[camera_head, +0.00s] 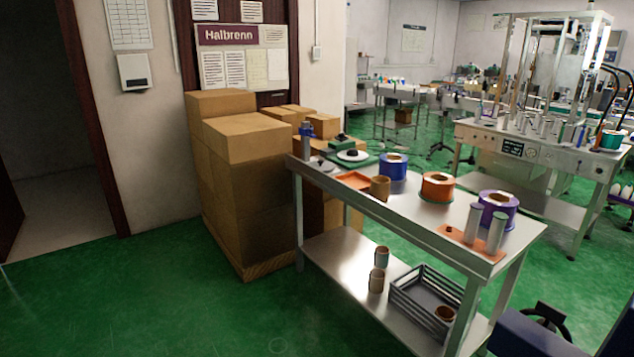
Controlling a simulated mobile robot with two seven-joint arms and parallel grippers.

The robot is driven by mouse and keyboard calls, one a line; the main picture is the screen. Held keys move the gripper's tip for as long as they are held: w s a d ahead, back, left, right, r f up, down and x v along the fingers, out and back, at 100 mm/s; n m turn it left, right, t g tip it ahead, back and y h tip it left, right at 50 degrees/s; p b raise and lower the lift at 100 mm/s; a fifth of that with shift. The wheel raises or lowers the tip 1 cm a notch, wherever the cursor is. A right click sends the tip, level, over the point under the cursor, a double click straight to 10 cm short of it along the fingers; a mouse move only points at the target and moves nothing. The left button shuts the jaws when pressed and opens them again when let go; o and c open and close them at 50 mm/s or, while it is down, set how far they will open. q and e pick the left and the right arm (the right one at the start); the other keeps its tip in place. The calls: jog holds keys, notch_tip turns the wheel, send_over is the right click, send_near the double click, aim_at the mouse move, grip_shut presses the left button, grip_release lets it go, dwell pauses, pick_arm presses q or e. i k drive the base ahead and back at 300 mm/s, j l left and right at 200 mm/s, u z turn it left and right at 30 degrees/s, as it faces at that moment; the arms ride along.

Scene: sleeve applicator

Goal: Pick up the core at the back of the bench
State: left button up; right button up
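A metal bench (410,207) stands right of the middle, with a lower shelf (335,265). One brown, open-topped cylinder that looks like a core (380,189) stands upright on the bench top, close to the long edge facing me, beside an orange tray (353,181). Two similar brown cylinders are on the lower shelf, an upper one (381,257) and a lower one (376,281). Another brown ring-shaped piece (445,315) lies in a grey slatted crate (424,300) on that shelf. Neither of my grippers can be made out in this view.
Blue (393,167), orange (437,187) and purple (497,208) rolls stand on the bench, with two grey cylinders on an orange mat (452,233). Stacked cardboard boxes (248,190) crowd the bench's left end. Green floor (150,290) is clear at left. Dark blue and black parts (530,338) show bottom right.

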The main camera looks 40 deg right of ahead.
aim_at(379, 185)
jog(key=i+z, duration=0.15)
jog(key=i, duration=0.5)
jog(key=i+j+z, duration=0.2)
jog(key=i, duration=0.45)
jog(key=i+l+z, duration=0.15)
jog(key=i+z, duration=0.75)
jog(key=i+j, duration=0.05)
jog(key=i, duration=0.05)
